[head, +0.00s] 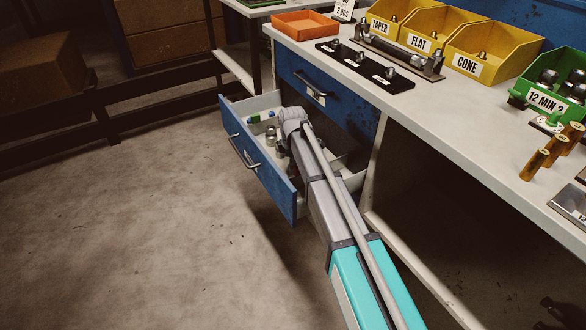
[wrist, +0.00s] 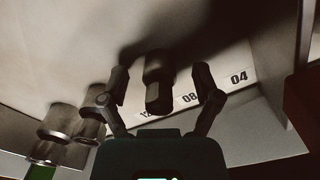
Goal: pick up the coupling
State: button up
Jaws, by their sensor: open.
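My gripper (wrist: 161,76) is open inside the drawer, one finger on each side of a dark metal coupling (wrist: 158,88). Gaps show between the coupling and both fingers, so neither seems to touch it. More metal couplings (wrist: 60,122) stand to the left in the wrist view. In the head view my arm reaches into the open blue drawer (head: 270,183) and hides my gripper and the coupling between its fingers. Another metal coupling (head: 270,135) shows in the drawer, left of my arm.
The drawer's inner wall carries a label strip (wrist: 238,77) reading 12, 08 and 04. Small green and blue parts (head: 254,118) lie at the drawer's far end. A shut drawer (head: 318,95) and the workbench (head: 430,110) are above. Floor to the left is clear.

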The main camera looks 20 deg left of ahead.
dwell(0.5)
grip_shut()
